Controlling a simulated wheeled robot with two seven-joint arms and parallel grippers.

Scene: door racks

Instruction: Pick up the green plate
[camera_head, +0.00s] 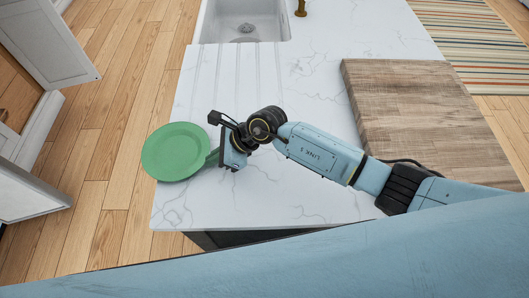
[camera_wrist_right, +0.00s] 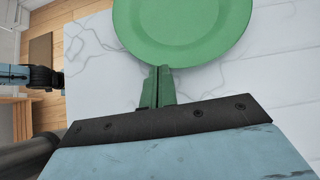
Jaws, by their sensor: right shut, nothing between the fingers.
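The green plate (camera_head: 177,151) is round and lies at the left edge of the white marble counter in the head view, with its left side out past the edge over the floor. It also shows at the top of the right wrist view (camera_wrist_right: 185,25), cut off by the frame. My right gripper (camera_head: 212,158) is beside the plate's right rim, its fingers pointing at it. In the right wrist view its fingers (camera_wrist_right: 158,75) are shut together, tips at the near rim, with nothing between them. Whether they touch the rim I cannot tell. My left gripper is not in view.
A wooden board (camera_head: 425,115) lies on the counter (camera_head: 305,85) at the right. A sink (camera_head: 245,20) with a brass tap (camera_head: 300,8) is at the back. Open cabinet doors (camera_head: 45,45) stand at the left across the wooden floor (camera_head: 110,130). The counter between sink and gripper is clear.

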